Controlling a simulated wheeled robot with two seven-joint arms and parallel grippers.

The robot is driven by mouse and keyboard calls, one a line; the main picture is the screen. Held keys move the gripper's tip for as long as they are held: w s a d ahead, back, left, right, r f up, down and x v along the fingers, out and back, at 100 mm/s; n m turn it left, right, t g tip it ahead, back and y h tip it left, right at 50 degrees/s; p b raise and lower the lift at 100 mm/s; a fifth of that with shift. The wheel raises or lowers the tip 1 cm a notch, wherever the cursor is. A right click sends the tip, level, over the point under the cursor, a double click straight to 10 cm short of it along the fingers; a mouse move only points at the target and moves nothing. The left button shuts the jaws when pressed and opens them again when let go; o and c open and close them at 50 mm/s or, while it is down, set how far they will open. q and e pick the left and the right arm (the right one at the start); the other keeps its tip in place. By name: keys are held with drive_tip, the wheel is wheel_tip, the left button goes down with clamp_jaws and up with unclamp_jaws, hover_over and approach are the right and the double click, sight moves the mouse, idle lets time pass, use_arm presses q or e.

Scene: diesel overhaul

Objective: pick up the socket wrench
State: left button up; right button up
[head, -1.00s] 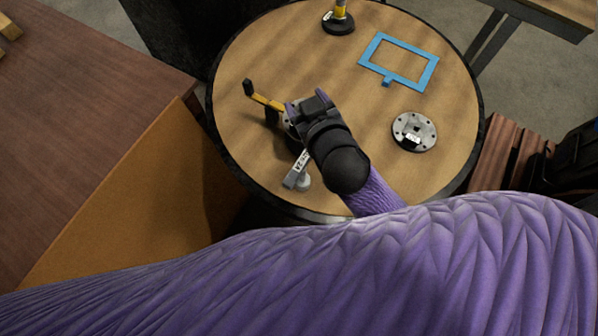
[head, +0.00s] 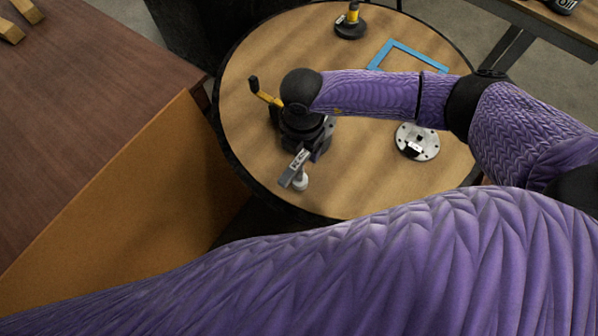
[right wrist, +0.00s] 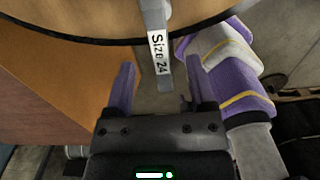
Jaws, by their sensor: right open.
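The socket wrench (head: 297,166) is a grey bar with a white "Size 24" label. It lies near the front left edge of the round table, with a pale round piece at its near end. In the right wrist view the wrench (right wrist: 158,52) reaches down from the top, its end between my two spread purple fingers. My right gripper (head: 317,148) is open above the table beside the wrench's far part, which it hides in the head view. I cannot tell whether the fingers touch the wrench. My left gripper is not in view.
On the round table (head: 240,135) are a yellow-handled tool (head: 265,96), a yellow-and-black tool (head: 350,22), a blue frame (head: 408,56) partly behind my arm, and a grey round flange (head: 418,143). An orange-sided brown bench (head: 95,100) stands left.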

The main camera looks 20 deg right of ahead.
sight(300, 159)
drive_tip(key=f+b, duration=0.1)
drive_tip(key=f, duration=0.2)
drive_tip(key=f+b, duration=0.1)
drive_tip(key=f, duration=0.3)
drive_tip(key=shift+s+a, duration=0.2)
clamp_jaws()
idle(1.0)
